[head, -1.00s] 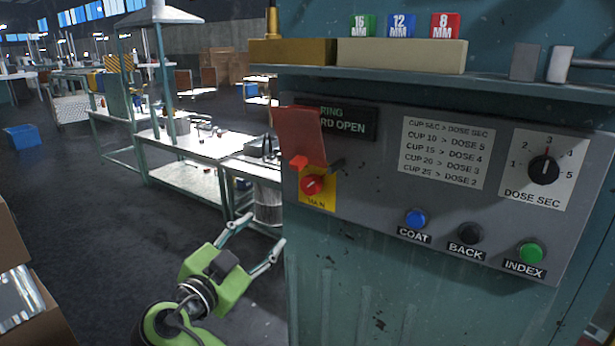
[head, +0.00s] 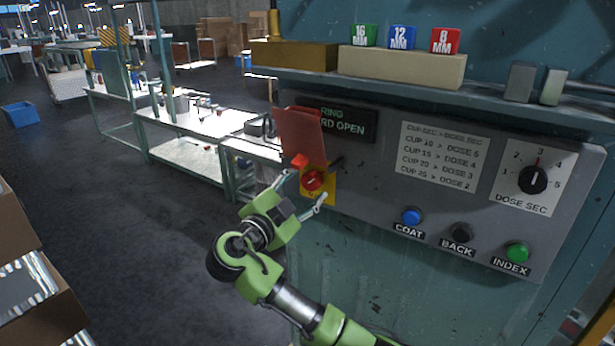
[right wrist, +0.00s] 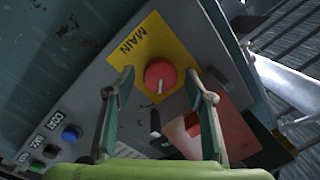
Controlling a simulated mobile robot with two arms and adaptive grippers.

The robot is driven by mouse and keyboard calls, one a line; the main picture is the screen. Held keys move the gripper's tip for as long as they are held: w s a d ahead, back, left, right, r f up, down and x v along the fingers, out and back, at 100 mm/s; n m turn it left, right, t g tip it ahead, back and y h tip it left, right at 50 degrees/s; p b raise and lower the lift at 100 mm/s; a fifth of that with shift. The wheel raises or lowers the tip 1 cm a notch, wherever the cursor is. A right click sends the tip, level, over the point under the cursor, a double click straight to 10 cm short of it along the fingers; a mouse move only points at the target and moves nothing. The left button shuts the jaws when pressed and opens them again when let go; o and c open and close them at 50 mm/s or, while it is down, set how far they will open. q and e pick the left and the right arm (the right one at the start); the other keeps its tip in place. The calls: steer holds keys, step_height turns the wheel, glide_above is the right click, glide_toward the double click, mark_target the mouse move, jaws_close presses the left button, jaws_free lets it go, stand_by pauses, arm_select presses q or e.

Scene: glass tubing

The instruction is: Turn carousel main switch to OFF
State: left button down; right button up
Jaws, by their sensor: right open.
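The main switch, a round red knob (head: 313,181) on a yellow plate (head: 331,190), sits at the left end of the grey control panel (head: 377,189). A red flap (head: 300,136) stands raised above it. In the right wrist view the red knob (right wrist: 160,77) shows a white pointer mark, and the plate reads MAIN (right wrist: 127,46). My right gripper (head: 301,188) is open and empty. Its fingers point at the knob and lie on either side of it in the picture; I cannot tell whether they touch it. My left gripper is not in view.
The panel also has a blue COAT button (head: 411,216), a black BACK button (head: 463,232), a green INDEX button (head: 517,252) and a black dose dial (head: 533,180). A shelf (head: 430,82) runs above. Workbenches (head: 195,125) stand behind at left.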

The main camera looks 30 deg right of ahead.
steer(key=shift+w+d, duration=0.2)
steer(key=shift+d, duration=0.2)
